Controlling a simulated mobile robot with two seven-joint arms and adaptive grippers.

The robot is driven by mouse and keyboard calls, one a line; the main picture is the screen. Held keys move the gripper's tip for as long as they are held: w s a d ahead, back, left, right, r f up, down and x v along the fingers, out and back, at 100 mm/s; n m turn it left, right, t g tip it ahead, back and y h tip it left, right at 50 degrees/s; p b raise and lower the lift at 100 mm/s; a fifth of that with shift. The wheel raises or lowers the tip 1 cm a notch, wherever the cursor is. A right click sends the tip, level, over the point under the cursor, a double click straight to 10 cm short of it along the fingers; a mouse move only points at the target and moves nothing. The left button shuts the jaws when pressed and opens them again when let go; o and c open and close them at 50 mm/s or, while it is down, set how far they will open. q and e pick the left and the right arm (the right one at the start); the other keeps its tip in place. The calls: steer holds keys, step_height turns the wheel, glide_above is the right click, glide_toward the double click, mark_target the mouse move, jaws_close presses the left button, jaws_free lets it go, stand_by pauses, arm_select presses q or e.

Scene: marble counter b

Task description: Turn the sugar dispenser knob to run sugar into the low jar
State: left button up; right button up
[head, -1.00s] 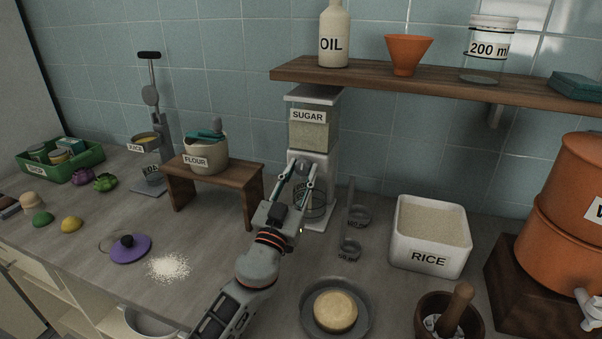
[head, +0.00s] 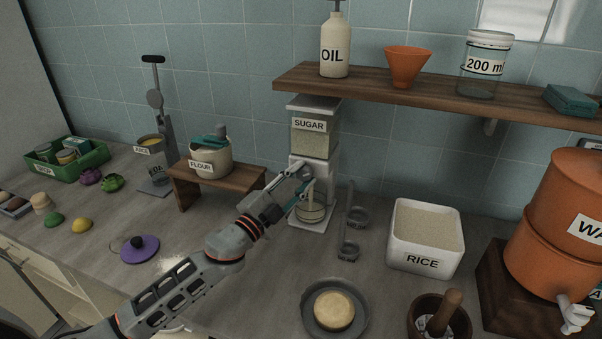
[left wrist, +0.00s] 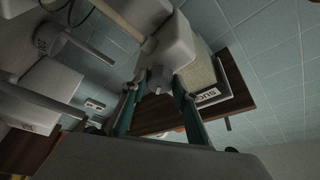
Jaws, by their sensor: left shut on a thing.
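The sugar dispenser (head: 314,143) stands under the shelf with pale sugar in its clear hopper; its SUGAR label also shows in the left wrist view (left wrist: 209,93). My left gripper (head: 303,182) is at the dispenser's front. In the left wrist view its fingers (left wrist: 160,100) are shut on the grey knob (left wrist: 157,76). A pale column (left wrist: 122,20) beside the dispenser body looks like running sugar. The low jar (head: 311,213) stands under the spout on the dispenser's base and looks pale inside. Fingers partly hide it. My right gripper is not in view.
A wooden stand (head: 222,181) with the flour pot is left of the dispenser. Measuring cups (head: 350,235) and a rice bin (head: 426,240) are to its right. A round dish (head: 310,320) stands in front. White grains (head: 170,262) lie on the counter. The shelf (head: 420,92) is overhead.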

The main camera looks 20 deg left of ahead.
arm_select(q)
steer(key=m, duration=0.2)
steer(key=m+g, duration=0.1)
steer(key=m, duration=0.1)
steer(key=shift+a+r+g, duration=0.1)
steer(key=shift+r+g, duration=0.05)
steer(key=shift+g, duration=0.15)
steer(key=m+g, duration=0.1)
steer(key=m, duration=0.2)
steer(key=shift+r+m, duration=0.1)
steer(key=shift+m, duration=0.2)
steer(key=m+g+y, duration=0.1)
steer(key=m, duration=0.1)
steer(key=m+g+y, duration=0.1)
steer(key=m, duration=0.2)
steer(key=shift+r, duration=0.15)
steer(key=m+y, duration=0.2)
steer(key=m, duration=0.2)
steer(key=shift+d+m+g+y, duration=0.3)
steer(key=shift+d+g+y, duration=0.05)
steer(key=shift+g+y, duration=0.05)
steer(key=shift+m+y, duration=0.7)
steer(key=shift+m, duration=0.7)
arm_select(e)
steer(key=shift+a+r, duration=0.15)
arm_select(q)
steer(key=shift+y, duration=0.4)
steer(key=o, duration=1.1)
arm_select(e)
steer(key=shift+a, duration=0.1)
